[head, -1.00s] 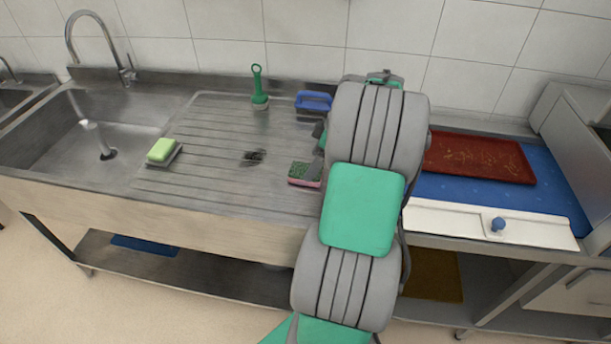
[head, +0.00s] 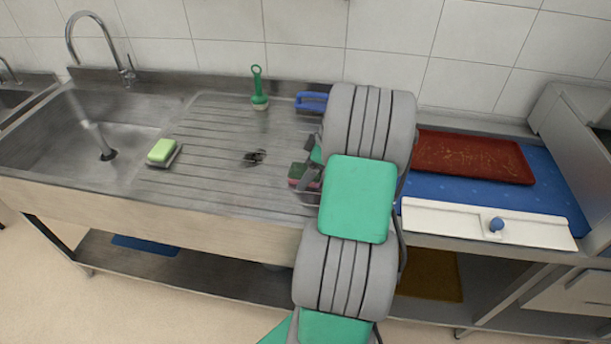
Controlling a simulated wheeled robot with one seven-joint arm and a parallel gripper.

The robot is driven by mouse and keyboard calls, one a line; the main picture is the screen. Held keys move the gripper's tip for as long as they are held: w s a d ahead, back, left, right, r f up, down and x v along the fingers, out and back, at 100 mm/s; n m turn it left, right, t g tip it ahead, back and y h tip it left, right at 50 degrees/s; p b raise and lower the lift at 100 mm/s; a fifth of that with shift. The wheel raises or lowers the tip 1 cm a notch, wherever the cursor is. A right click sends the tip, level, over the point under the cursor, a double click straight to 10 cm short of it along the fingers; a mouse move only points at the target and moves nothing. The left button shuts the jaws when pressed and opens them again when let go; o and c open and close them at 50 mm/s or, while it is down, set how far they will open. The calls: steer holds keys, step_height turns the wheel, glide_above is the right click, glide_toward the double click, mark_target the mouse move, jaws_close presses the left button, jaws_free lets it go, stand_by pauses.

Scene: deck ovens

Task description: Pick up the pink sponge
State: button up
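The pink sponge (head: 297,182), with a dark green top, lies on the right part of the ridged steel drainboard. My arm covers its right side. My gripper (head: 308,178) is at the sponge, mostly hidden behind my own arm. A grey finger part shows over the sponge's near right side. I cannot tell whether the fingers are open or shut, or whether they touch the sponge.
A green brush (head: 259,90) stands at the back of the drainboard (head: 215,160). A light green soap bar (head: 161,151) sits left. A red tray (head: 470,157) rests on a blue surface (head: 440,193) at the right.

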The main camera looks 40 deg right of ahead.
steer(key=shift+c, duration=0.3)
steer(key=c, duration=1.4)
